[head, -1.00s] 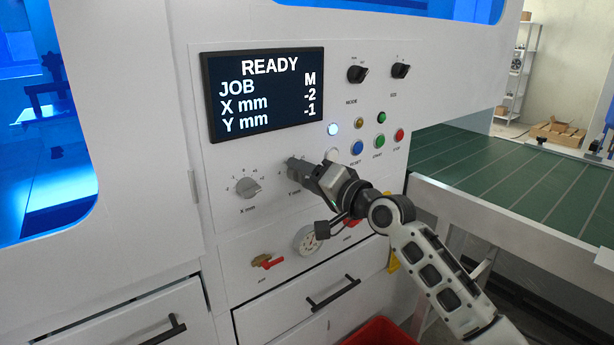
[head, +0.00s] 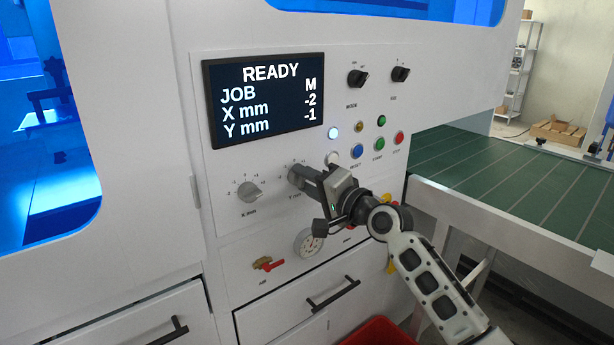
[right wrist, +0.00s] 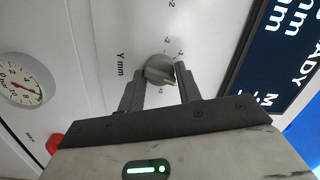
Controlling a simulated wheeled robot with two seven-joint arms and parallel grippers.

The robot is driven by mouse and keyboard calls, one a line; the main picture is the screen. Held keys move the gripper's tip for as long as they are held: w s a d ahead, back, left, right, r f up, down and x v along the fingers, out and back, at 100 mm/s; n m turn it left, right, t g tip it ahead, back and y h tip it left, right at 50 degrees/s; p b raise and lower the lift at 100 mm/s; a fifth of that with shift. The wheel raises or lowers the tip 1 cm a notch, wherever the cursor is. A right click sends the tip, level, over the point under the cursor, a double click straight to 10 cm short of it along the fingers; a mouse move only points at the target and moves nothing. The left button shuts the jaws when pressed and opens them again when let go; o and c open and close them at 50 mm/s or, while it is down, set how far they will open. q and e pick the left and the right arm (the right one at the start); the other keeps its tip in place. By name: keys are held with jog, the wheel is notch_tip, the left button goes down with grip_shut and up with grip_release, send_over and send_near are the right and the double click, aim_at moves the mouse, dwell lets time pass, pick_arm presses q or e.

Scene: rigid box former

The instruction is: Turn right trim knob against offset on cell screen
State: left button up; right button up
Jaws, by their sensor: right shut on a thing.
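The cell screen (head: 265,98) reads READY, JOB M, X mm -2, Y mm -1. The right trim knob, labelled Y mm, is grey and round with a raised grip bar; it shows in the right wrist view (right wrist: 160,70). My right gripper (head: 302,178) is at this knob, one finger on each side, shut on it. In the head view the fingers hide most of the knob. The left trim knob, X mm (head: 249,191), stands free to the left. My left gripper is not in view.
Push buttons and a lit white lamp (head: 333,133) sit just above and right of my gripper. Two black selectors (head: 357,78) are higher up. A pressure gauge (head: 308,242) and red-handled air valve (head: 268,264) are below. A green conveyor (head: 490,180) lies right.

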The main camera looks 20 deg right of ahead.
jog(key=m+p, duration=0.2)
jog(key=m, duration=0.3)
jog(key=shift+f, duration=0.15)
jog(key=shift+f+t, duration=0.1)
jog(key=shift+t, duration=0.2)
jog(key=o, duration=1)
jog(key=shift+c, duration=0.2)
jog(key=b+v, duration=0.2)
jog(key=v, duration=1.4)
jog(key=shift+a, duration=0.1)
